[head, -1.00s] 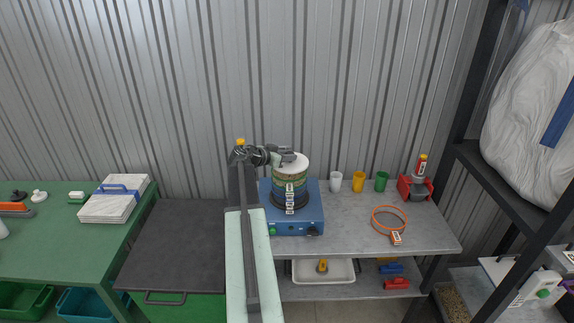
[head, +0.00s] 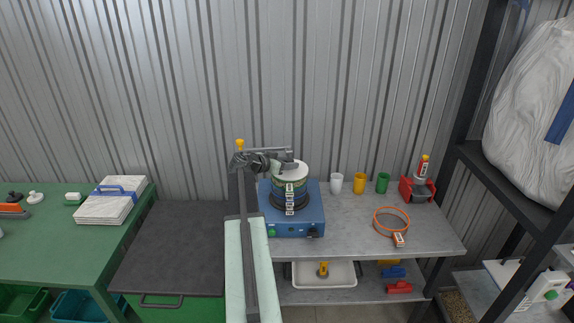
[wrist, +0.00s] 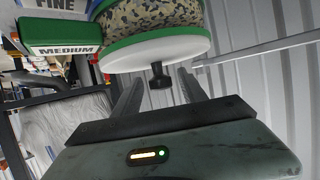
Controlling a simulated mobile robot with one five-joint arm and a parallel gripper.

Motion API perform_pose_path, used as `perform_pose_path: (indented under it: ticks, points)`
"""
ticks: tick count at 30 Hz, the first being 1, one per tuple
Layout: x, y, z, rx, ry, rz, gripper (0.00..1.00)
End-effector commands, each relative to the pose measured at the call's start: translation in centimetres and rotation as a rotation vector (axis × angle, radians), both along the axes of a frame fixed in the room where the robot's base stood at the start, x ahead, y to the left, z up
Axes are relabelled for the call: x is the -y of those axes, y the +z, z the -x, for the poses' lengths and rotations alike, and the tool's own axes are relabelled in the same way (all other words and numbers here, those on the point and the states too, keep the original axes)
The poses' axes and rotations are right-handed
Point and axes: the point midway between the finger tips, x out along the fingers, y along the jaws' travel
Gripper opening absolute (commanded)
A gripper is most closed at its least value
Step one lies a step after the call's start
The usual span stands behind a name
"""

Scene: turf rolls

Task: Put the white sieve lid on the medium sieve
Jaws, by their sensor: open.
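The white sieve lid (head: 290,174) lies on top of the sieve stack in the head view. In the wrist view the lid (wrist: 155,54) sits flat against a green-rimmed, mottled sieve (wrist: 150,20), with a green tag reading MEDIUM (wrist: 67,50) beside it. My gripper (head: 288,163) is just above the lid. In the wrist view my gripper (wrist: 160,80) is open, its fingers on either side of the lid's black knob (wrist: 159,75), with gaps showing. A FINE tag (wrist: 48,4) shows at the wrist view's edge. The stack stands on a blue machine (head: 297,222).
A white cup (head: 336,184), a yellow cup (head: 359,184), a green cup (head: 383,182) and an orange ring (head: 391,221) with a tag stand right of the machine on the grey bench (head: 345,238). A corrugated wall is close behind.

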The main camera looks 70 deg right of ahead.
Motion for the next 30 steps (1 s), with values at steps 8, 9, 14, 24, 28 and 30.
perform_pose_path:
  ticks: [8, 9, 14, 24, 28, 30]
  points:
    - [-2.8, 1.9, -1.0, 0.001, 0.003, 0.0, 0.49]
    - [-3.7, 2.3, -1.4, 0.001, 0.002, -0.001, 0.49]
    - [-7.1, 3.9, -2.9, 0.0, 0.002, 0.0, 0.49]
    - [-10.2, 4.9, -4.3, -0.001, -0.002, 0.0, 0.49]
    - [-10.1, 4.8, -4.3, 0.0, -0.002, 0.0, 0.49]
    - [-10.1, 4.8, -4.3, 0.0, -0.002, 0.0, 0.49]
